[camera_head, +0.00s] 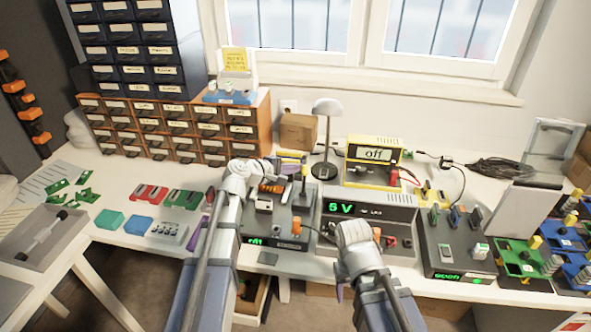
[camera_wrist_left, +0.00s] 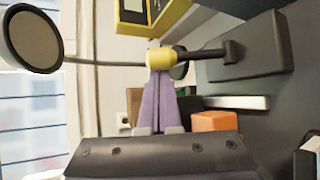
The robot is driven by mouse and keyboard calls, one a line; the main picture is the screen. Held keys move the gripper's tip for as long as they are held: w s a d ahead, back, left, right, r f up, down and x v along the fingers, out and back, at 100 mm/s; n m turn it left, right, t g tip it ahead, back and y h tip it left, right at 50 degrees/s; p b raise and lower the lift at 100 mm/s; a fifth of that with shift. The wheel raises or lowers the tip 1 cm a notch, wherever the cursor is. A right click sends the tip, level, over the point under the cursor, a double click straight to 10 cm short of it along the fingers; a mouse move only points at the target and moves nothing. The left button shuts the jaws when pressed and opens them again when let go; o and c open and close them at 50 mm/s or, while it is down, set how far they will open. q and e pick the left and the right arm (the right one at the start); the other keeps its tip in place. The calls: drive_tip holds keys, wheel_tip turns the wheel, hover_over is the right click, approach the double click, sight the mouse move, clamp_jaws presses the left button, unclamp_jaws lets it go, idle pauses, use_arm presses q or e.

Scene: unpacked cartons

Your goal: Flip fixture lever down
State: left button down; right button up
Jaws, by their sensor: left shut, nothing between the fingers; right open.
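The fixture is a dark grey box (camera_head: 265,258) with a green display reading off at its front left. Its lever (camera_head: 304,184) is a dark bar standing up from the box. In the left wrist view the lever (camera_wrist_left: 205,54) ends in a yellow knob (camera_wrist_left: 160,57). My left gripper (camera_wrist_left: 160,76) is shut and empty, its purple fingertips right at the knob; I cannot tell whether they touch it. In the head view my left arm hides part of the fixture. My right gripper (camera_head: 341,292) is over the table's front edge, mostly hidden behind its own wrist, and holds nothing visible.
A grey supply reading 5 V (camera_head: 366,207) stands right of the fixture, with a yellow meter (camera_head: 372,152) behind it. A lamp (camera_head: 326,107) and a cardboard box (camera_head: 297,131) stand behind. Drawer units (camera_head: 170,128) and small colored parts are at left.

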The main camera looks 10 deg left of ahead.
use_arm(q)
drive_tip(key=shift+s+t+b, duration=0.3)
drive_tip(key=shift+t+b, duration=0.1)
